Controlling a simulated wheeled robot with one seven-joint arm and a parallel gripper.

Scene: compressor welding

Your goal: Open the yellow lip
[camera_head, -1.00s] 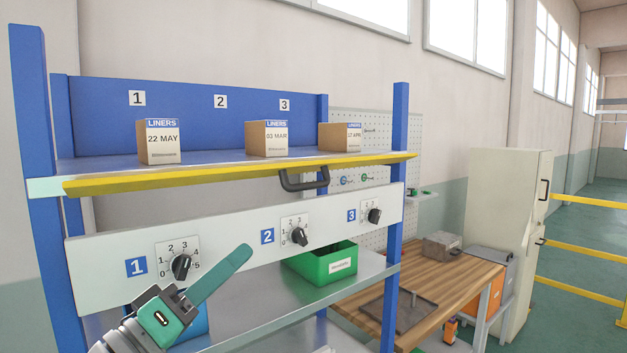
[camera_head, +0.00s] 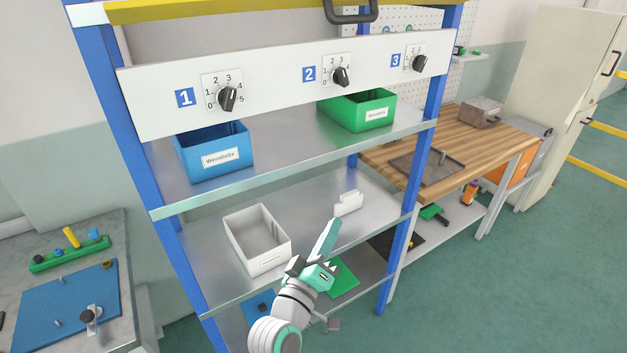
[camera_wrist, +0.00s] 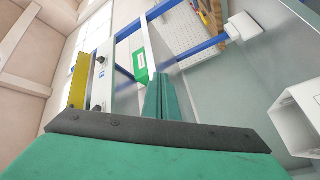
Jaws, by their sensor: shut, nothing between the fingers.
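The yellow lip (camera_head: 220,9) is the front edge of the top shelf and is cut off by the top of the head view. A dark handle (camera_head: 352,14) hangs from it. The lip also shows as a yellow strip at the left of the wrist view (camera_wrist: 79,80). My gripper (camera_head: 327,236) is shut and empty. In the head view it appears well below the lip, in front of the lower shelves and apart from the handle. Its teal fingers lie together in the wrist view (camera_wrist: 166,98).
A white panel (camera_head: 270,92) with three numbered knobs sits below the lip. Under it are a blue bin (camera_head: 215,158), a green bin (camera_head: 360,110) and a white bin (camera_head: 258,240). Blue posts (camera_head: 432,110) flank the shelves. A wooden table (camera_head: 490,145) stands right.

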